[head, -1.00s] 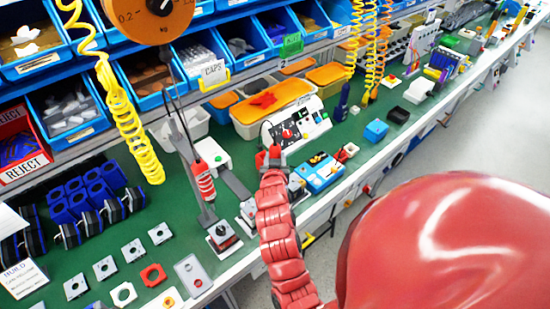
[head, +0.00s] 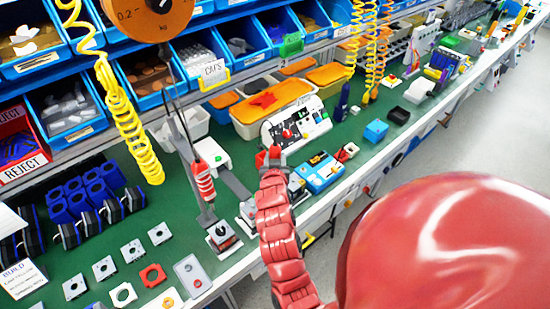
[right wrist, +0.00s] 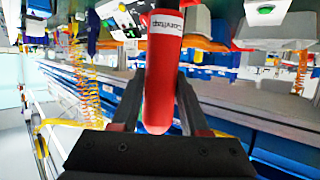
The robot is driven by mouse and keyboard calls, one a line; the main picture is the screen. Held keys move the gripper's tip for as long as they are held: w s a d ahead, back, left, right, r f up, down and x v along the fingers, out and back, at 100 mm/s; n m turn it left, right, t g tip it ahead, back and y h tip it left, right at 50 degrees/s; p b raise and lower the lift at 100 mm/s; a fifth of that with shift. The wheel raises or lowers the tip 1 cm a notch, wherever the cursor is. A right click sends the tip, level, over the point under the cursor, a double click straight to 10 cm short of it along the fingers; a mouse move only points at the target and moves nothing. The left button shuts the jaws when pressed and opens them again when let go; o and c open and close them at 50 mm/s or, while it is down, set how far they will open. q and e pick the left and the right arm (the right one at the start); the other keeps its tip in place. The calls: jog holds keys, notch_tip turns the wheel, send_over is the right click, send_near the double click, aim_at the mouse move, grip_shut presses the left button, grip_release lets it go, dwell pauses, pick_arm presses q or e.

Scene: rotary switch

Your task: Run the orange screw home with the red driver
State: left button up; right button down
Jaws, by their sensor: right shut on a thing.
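My right arm reaches up from the lower middle of the head view. Its gripper (head: 272,156) is over the green bench, and what it holds is hard to make out there. In the right wrist view the two dark fingers of the right gripper (right wrist: 161,100) are shut on a smooth red handle with a pale label, which looks like the red driver (right wrist: 163,65). The driver's tip is hidden. I cannot make out the orange screw in either view. My left gripper is not in view.
Square plates and blue parts fill the left. Yellow coiled hoses (head: 130,120) hang down.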

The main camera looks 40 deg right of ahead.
aim_at(275, 152)
jog(key=shift+f+b, duration=0.15)
jog(key=shift+b, duration=0.4)
dwell(2.4)
dwell(0.5)
jog(key=shift+r+p, duration=0.6)
jog(key=shift+r, duration=1.7)
jog(key=shift+f, duration=0.1)
